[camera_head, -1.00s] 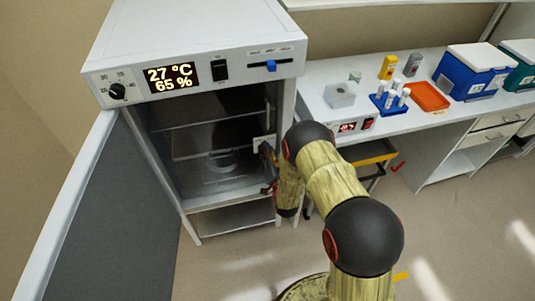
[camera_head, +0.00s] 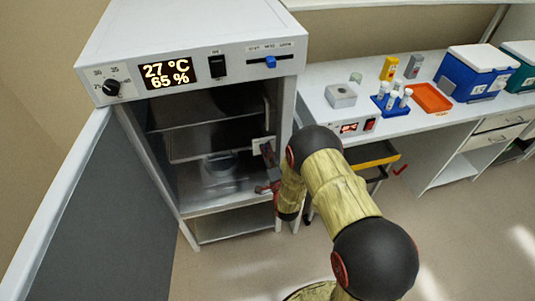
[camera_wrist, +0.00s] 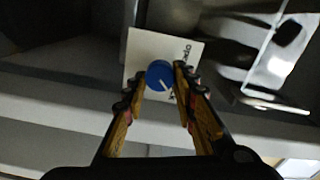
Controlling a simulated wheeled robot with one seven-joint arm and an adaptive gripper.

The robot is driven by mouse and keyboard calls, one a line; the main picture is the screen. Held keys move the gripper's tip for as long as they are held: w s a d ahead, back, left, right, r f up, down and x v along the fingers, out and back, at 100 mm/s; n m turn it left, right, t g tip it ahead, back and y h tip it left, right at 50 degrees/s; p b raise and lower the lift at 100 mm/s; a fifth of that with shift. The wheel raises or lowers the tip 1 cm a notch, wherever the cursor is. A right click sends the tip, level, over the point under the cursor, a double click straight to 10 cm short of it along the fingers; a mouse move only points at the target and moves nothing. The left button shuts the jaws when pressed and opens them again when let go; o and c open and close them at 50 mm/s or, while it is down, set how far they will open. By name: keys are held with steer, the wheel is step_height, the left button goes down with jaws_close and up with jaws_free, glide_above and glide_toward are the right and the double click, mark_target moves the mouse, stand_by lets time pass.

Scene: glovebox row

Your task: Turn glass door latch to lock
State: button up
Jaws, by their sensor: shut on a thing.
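The cabinet's glass door latch is a round blue knob (camera_wrist: 159,74) with a white mark, on a white plate (camera_wrist: 150,48) with black lettering, partly hidden by a finger. The plate also shows in the head view (camera_head: 261,146) at the right side of the cabinet opening. My gripper (camera_wrist: 160,80) has its two fingertips on either side of the knob and is shut on it. In the head view my gripper (camera_head: 268,170) is at the right edge of the opening, and the knob cannot be made out there.
The cabinet's grey outer door (camera_head: 95,220) stands open on the left. Inside are wire shelves and a clear container (camera_head: 218,170). A bench on the right holds a tube rack (camera_head: 388,104), an orange tray (camera_head: 431,98) and a blue box (camera_head: 473,75). The floor in front is clear.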

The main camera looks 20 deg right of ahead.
stand_by(0.3)
steer(key=o, duration=1.1)
steer(key=shift+o, duration=0.3)
steer(key=s, duration=1.2)
